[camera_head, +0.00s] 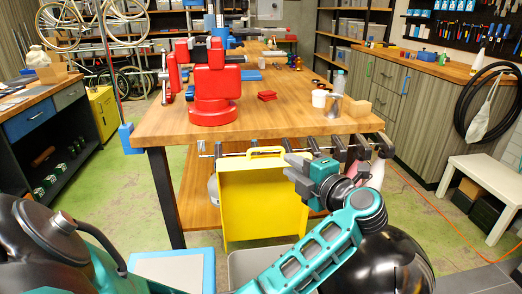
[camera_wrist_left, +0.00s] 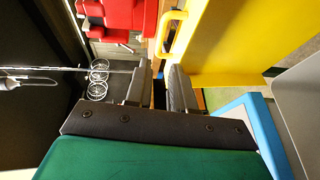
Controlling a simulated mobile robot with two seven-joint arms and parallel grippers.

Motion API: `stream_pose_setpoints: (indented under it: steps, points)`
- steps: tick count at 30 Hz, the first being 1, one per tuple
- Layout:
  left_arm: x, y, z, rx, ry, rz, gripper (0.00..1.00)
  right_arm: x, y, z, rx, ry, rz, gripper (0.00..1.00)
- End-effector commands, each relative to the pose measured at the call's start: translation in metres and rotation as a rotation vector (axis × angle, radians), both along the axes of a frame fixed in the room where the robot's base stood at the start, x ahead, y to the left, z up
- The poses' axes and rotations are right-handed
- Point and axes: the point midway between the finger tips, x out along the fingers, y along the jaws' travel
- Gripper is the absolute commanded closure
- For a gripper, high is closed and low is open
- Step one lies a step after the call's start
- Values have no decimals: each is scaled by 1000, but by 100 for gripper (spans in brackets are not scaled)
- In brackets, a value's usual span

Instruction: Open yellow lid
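The yellow lid (camera_head: 262,205) stands raised and nearly upright in front of the workbench, its broad face towards me. Its yellow handle (camera_head: 252,151) is along the top edge. My left gripper (camera_head: 294,172) is at the lid's upper right side. In the left wrist view its fingers (camera_wrist_left: 162,75) are apart with nothing between them. There the handle (camera_wrist_left: 177,35) lies just beyond the fingertips, to the right, and the lid (camera_wrist_left: 240,40) fills the upper right. I cannot tell whether a finger touches the lid. My right gripper is not in view.
A grey container (camera_head: 250,262) and a blue-rimmed container (camera_head: 209,268) are low in front.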

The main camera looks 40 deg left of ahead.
Motion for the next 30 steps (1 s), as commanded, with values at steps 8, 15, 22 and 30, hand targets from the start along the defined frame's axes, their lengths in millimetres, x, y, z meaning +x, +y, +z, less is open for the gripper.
stream_pose_setpoints:
  steps: [8, 15, 22, 30]
  points:
    - [10, 39, -5, 1, 2, 7, 77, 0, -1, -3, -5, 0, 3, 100]
    - [24, 86, -11, 2, 2, 5, 77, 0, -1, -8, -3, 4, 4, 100]
    - [32, 115, -14, 1, 0, 3, 77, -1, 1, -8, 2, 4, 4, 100]
    - [35, 123, -15, -2, 0, 3, 77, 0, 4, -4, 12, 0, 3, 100]
